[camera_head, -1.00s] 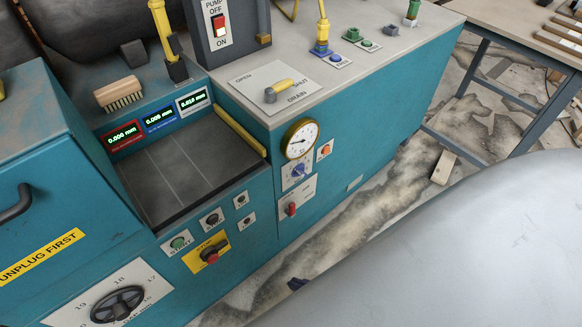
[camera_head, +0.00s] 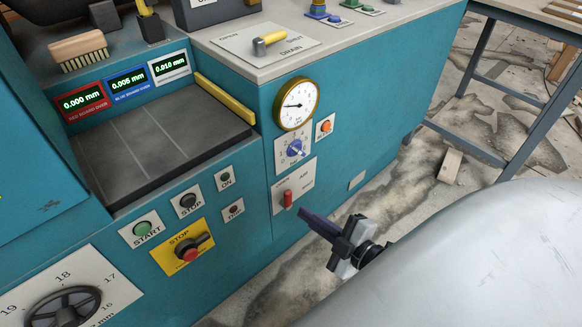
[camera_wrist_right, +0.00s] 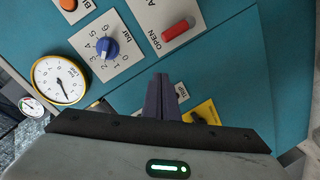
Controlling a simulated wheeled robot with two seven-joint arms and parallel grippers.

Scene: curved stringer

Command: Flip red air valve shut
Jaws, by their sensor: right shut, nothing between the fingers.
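The red air valve lever (camera_head: 287,199) sits on a white plate (camera_head: 306,182) marked AIR, on the teal machine's front. In the right wrist view the red lever (camera_wrist_right: 178,29) lies beside the word OPEN. My right gripper (camera_head: 304,214) is just right of and slightly below the lever in the head view, apart from it as far as I can tell. Its dark purple fingers are together and hold nothing. They also show in the right wrist view (camera_wrist_right: 162,90), below the valve plate. My left gripper is not in view.
Above the valve are a blue knob (camera_head: 295,148), an orange button (camera_head: 326,127) and a round gauge (camera_head: 297,104). A yellow STOP plate (camera_head: 168,252) is to the left. A workbench leg (camera_head: 540,120) stands at right. Floor in front is partly hidden by a large grey surface.

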